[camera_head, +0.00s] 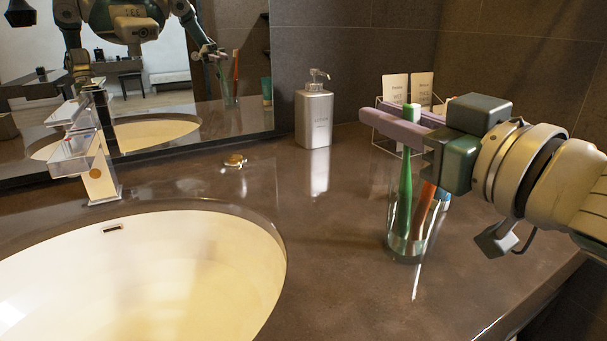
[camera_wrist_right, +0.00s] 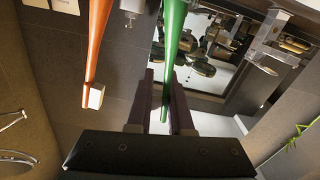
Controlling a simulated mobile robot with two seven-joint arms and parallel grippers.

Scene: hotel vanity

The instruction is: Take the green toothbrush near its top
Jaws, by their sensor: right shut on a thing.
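The green toothbrush (camera_head: 405,190) stands nearly upright in a clear glass (camera_head: 408,243) on the right of the counter. My right gripper (camera_head: 408,118) comes in from the right with its purple fingers level, one on each side of the brush near its top. It is shut on the toothbrush, whose lower end is still inside the glass. In the right wrist view the green toothbrush (camera_wrist_right: 174,45) runs down between the two fingers (camera_wrist_right: 161,108). An orange toothbrush (camera_head: 424,208) leans in the same glass, and its white-bristled head shows in the right wrist view (camera_wrist_right: 97,55). My left gripper is not seen directly.
A silver soap dispenser (camera_head: 314,118) stands at the back. A wire rack (camera_head: 376,128) with white cards (camera_head: 396,88) stands behind my gripper. The sink (camera_head: 150,280) and tap (camera_head: 98,160) are at left.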

